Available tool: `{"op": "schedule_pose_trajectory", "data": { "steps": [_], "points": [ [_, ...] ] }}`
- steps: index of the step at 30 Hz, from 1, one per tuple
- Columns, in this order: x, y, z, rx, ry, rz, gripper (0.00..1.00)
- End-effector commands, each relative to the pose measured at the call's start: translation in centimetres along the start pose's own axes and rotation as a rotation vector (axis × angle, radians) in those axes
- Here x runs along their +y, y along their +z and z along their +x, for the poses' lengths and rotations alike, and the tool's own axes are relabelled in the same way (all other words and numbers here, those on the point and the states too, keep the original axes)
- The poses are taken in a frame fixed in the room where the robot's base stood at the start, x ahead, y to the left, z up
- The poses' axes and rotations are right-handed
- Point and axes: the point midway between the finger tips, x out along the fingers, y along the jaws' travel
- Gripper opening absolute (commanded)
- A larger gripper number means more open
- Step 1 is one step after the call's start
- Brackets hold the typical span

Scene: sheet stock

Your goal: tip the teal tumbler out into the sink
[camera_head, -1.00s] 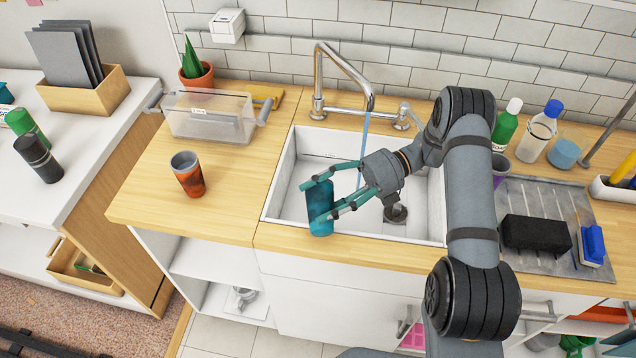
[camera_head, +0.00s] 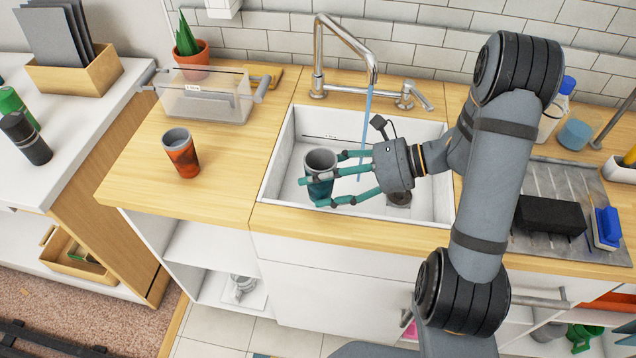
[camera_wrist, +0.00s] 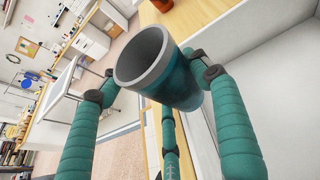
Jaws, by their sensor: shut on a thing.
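The teal tumbler (camera_head: 319,175) has a grey rim and is held over the left part of the white sink (camera_head: 281,172). My gripper (camera_head: 330,182) is shut on it from the right, with teal fingers around its sides. In the head view its open mouth faces up and its dark inside shows. In the wrist view the tumbler (camera_wrist: 178,80) sits between the fingers, and the part of its inside that shows looks empty. A blue stream of water (camera_head: 366,130) runs from the tap (camera_head: 345,45) to the right of the tumbler.
An orange-red tumbler (camera_head: 181,155) stands on the wooden counter left of the sink. A clear bin (camera_head: 205,95) and a potted plant (camera_head: 188,50) are behind it. A black block (camera_head: 550,215) and a blue brush (camera_head: 607,228) lie on the draining board at the right.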

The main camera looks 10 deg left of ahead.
Motion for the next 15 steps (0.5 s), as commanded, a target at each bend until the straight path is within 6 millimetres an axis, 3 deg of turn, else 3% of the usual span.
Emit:
{"op": "schedule_pose_trajectory", "data": {
  "steps": [8,15],
  "points": [
    [0.0,0.2,-0.1,-0.003,-0.004,-0.011,0.25],
    [1.5,1.6,-0.8,-0.003,-0.004,-0.009,0.25]
  ]
}}
